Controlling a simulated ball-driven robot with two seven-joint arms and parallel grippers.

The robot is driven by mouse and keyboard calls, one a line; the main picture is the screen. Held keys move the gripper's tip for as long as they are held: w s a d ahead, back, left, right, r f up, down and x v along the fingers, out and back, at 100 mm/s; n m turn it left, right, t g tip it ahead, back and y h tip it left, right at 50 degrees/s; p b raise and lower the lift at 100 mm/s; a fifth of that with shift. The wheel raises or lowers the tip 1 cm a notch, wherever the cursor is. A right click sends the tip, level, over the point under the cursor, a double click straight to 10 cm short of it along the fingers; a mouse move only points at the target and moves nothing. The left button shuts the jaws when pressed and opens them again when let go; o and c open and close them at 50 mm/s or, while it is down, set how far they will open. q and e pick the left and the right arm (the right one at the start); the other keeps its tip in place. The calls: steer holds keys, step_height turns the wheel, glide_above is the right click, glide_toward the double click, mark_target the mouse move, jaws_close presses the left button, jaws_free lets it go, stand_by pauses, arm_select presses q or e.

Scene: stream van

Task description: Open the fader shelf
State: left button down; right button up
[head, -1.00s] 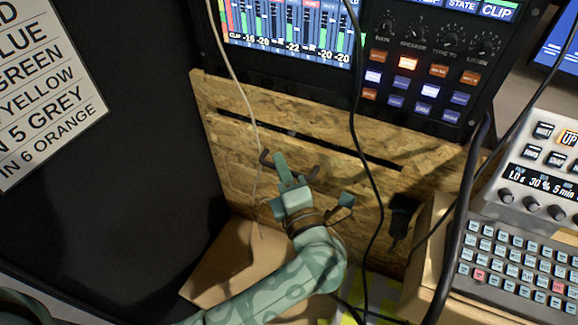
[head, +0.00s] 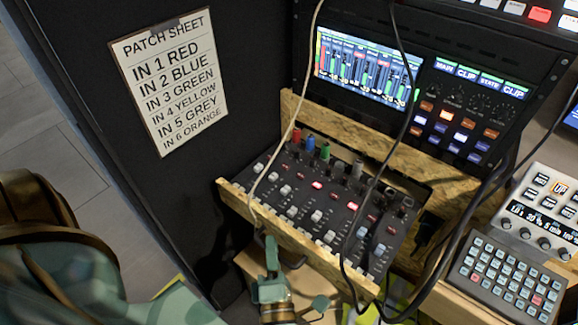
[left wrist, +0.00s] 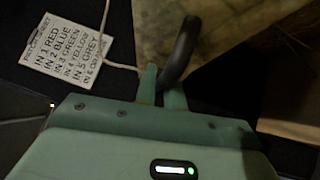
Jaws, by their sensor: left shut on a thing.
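The fader shelf (head: 298,228) is slid out of the wooden panel (head: 369,135) in the head view. Its black top carries white, red and blue fader caps and knobs, with coloured plugs along the back. Its wooden front edge carries a dark bow handle (head: 294,264). My left gripper (head: 271,257) is at that handle, below the front edge. In the left wrist view the fingers (left wrist: 162,85) are shut on the dark curved handle (left wrist: 181,48). My right gripper is in no view.
A mixer screen and lit button panel (head: 450,115) stand above the shelf. Black cables (head: 404,70) and a white cable (head: 286,130) hang across it. A keypad (head: 508,277) sits at the right. A patch sheet (head: 170,83) is on the black wall at the left.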

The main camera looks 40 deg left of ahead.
arm_select(q)
steer(key=shift+s+f+p, duration=0.1)
steer(key=shift+s+p, duration=0.5)
steer(key=shift+s, duration=1.85)
steer(key=c, duration=1.8)
jaws_free()
steer(key=shift+o, duration=0.2)
